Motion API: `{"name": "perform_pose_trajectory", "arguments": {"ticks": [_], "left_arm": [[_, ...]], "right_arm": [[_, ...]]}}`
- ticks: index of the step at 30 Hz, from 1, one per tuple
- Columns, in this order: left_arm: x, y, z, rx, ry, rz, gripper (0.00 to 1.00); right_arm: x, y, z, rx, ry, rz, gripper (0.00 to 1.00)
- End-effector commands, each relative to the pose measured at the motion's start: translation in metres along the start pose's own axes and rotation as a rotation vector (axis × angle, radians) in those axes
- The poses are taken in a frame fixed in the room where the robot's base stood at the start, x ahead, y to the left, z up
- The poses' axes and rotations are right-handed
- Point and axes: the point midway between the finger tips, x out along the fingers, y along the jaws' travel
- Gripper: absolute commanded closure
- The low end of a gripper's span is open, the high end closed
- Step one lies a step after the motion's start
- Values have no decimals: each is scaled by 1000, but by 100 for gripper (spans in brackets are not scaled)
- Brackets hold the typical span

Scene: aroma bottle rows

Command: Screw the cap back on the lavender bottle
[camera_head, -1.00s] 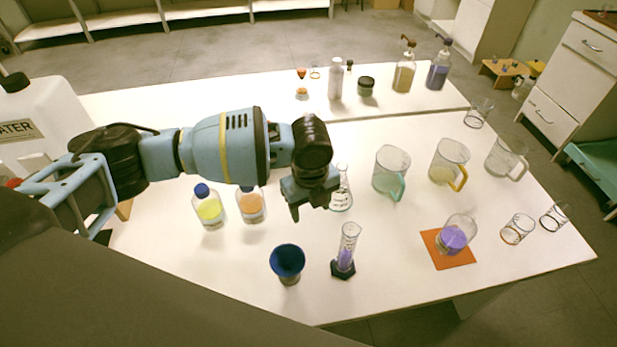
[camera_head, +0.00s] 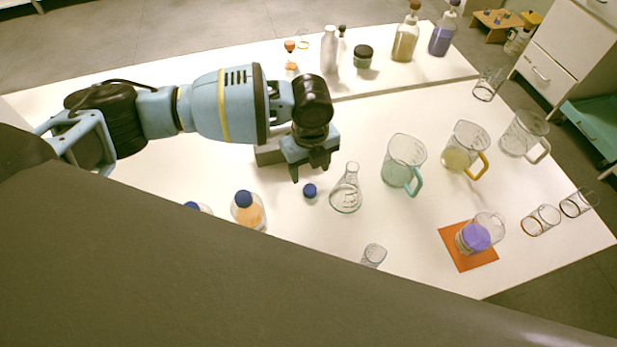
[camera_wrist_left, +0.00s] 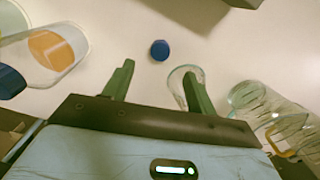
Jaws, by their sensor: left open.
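A loose blue cap (camera_head: 309,190) lies on the white table, left of the conical flask; it also shows in the left wrist view (camera_wrist_left: 159,50). My left gripper (camera_head: 311,172) is open and empty above the table, just behind the cap in the head view. In the wrist view the cap lies just beyond the gap between my left fingertips (camera_wrist_left: 158,70). No bottle is clearly marked as lavender. My right gripper is out of view.
The conical flask (camera_head: 346,190) stands close right of the cap. A blue-capped orange bottle (camera_head: 248,214) is to the left. Jugs, including a green-handled one (camera_head: 402,163), stand right. My own body hides the front.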

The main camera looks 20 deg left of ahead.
Motion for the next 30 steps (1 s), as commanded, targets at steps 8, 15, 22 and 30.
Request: {"name": "perform_pose_trajectory", "arguments": {"ticks": [8, 15, 22, 30], "left_arm": [[1, 0, 0, 1, 1, 1, 43], [2, 0, 0, 0, 1, 1, 43], [22, 0, -1, 0, 2, 3, 43], [27, 0, -1, 0, 1, 0, 43]], "right_arm": [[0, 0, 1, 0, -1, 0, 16], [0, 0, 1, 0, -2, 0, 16], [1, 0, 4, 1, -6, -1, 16], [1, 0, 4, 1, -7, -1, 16]]}}
